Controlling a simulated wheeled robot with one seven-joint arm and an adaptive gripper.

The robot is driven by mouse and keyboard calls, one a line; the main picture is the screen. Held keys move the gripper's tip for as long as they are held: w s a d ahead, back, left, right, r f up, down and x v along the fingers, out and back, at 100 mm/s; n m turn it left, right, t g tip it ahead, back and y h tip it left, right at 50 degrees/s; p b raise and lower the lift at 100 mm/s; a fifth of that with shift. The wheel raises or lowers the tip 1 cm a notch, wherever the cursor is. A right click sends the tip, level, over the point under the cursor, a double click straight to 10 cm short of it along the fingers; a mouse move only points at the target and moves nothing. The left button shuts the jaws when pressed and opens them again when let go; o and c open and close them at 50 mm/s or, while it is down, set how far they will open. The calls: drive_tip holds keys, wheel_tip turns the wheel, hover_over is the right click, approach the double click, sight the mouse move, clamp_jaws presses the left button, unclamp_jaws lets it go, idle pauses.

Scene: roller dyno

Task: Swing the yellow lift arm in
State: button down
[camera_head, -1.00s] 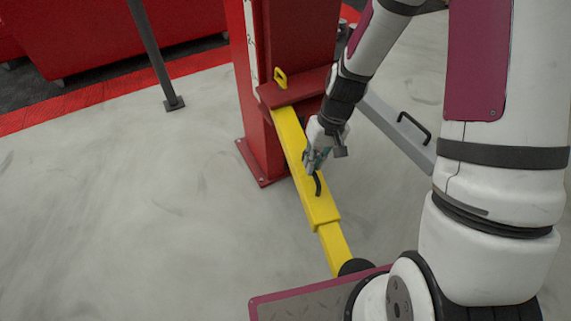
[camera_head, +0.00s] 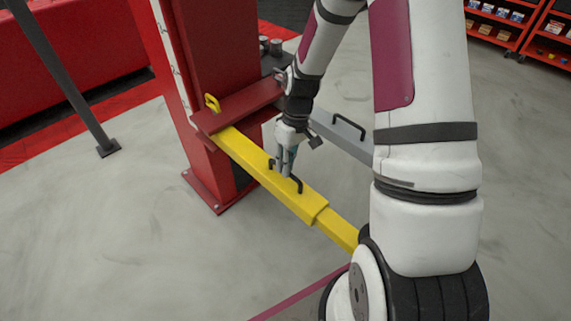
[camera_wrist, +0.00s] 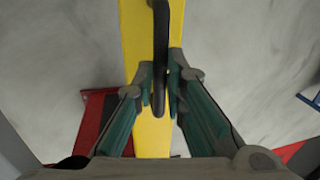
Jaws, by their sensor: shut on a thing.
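The yellow lift arm (camera_head: 305,206) runs from the red lift post (camera_head: 213,95) down to the right, and its far end passes behind my own body. A black handle (camera_head: 296,185) stands on top of the yellow arm. My gripper (camera_head: 284,168) is over the yellow arm at this handle. In the wrist view, the two fingers of my gripper (camera_wrist: 167,92) are closed on the black handle (camera_wrist: 161,45), one on each side. The yellow lift arm (camera_wrist: 153,135) shows beneath them.
A grey lift arm (camera_head: 342,134) with its own black handle lies behind my gripper. A dark slanted post (camera_head: 65,80) stands at the left. Red shelves (camera_head: 515,35) are at the back right. The grey floor at front left is clear.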

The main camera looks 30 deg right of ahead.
drive_tip(key=c, duration=1.7)
unclamp_jaws()
drive_tip(key=shift+w+d, duration=0.25)
drive_tip(key=shift+d, duration=0.3)
drive_tip(key=shift+o, duration=0.2)
drive_tip(key=shift+s+a, duration=0.1)
drive_tip(key=shift+a, duration=0.05)
drive_tip(key=v, duration=1.2)
drive_tip(key=shift+s, duration=0.1)
drive_tip(key=s+a+r+m+t+h+p, duration=0.1)
drive_tip(key=s+a+r+p, duration=0.15)
drive_tip(key=s+r, duration=0.5)
drive_tip(key=s+a+r+t+h+p, duration=0.15)
drive_tip(key=s+a+r, duration=0.25)
drive_tip(key=r, duration=0.7)
drive_tip(key=s+a+r+m+t+p, duration=0.1)
drive_tip(key=s+r, duration=0.2)
drive_tip(key=s, duration=0.4)
drive_tip(key=s+a+r+m+t+p, duration=0.1)
drive_tip(key=s+a+r+p, duration=0.1)
drive_tip(key=s+r, duration=0.2)
drive_tip(key=s, duration=0.3)
drive_tip(key=shift+s+p, duration=0.3)
drive_tip(key=shift+s, duration=0.1)
